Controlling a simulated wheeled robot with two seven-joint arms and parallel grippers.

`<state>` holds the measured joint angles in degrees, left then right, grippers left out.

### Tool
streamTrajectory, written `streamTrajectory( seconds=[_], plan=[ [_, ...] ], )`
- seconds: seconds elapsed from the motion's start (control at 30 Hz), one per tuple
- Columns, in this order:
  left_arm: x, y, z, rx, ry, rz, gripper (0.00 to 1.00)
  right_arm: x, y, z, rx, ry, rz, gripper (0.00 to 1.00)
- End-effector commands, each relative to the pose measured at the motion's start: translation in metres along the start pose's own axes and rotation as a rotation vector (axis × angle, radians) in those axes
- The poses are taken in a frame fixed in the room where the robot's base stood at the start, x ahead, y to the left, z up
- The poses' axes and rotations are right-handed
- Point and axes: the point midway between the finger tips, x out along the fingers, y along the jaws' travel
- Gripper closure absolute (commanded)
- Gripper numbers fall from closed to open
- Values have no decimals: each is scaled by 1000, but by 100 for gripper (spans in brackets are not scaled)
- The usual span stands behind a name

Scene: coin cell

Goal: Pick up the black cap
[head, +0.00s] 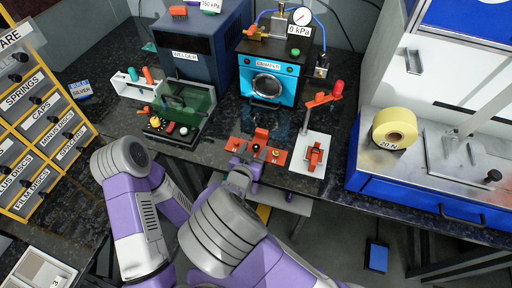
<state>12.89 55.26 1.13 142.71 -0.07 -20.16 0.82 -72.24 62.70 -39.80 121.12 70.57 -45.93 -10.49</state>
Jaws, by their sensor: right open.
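I cannot pick out a black cap with certainty. A small dark spot shows on the right part of the orange fixture (241,142) at the front edge of the bench, too small to identify. My right gripper (247,164) is open, just in front of the fixture at the bench edge; its fingers are small and partly hidden, and I cannot tell whether they touch anything. My left arm comes in from the left, but its gripper is not visible.
A blue crimper (268,80) and a dark blue welder (196,62) stand behind. A white press stand (314,145) is right of the fixture.

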Motion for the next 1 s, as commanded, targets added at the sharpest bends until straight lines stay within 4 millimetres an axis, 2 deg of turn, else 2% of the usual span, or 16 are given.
streamTrajectory(
  seconds=[0.03, 0.2, 0.3, 0.67, 0.77, 1.0],
  plan=[
    [0, 0, 0, 0, 0, 0, 52, 0, 0, 0, 0, 0, 0, 44],
    [0, 0, 0, 0, 0, 0, 52, 0, 0, 0, 0, 0, 0, 70],
    [0, 0, 0, 0, 0, 0, 52, 0, 0, 0, 0, 0, 0, 81],
    [-2, 1, 0, 0, 0, 0, 52, -1, 0, -3, 1, 0, 0, 82],
    [-8, 3, 0, 0, 0, 0, 52, -5, 0, -14, 3, 0, 0, 82],
    [-32, 12, 1, 0, 0, 0, 52, -20, 0, -62, 4, 0, -1, 82]
  ],
)
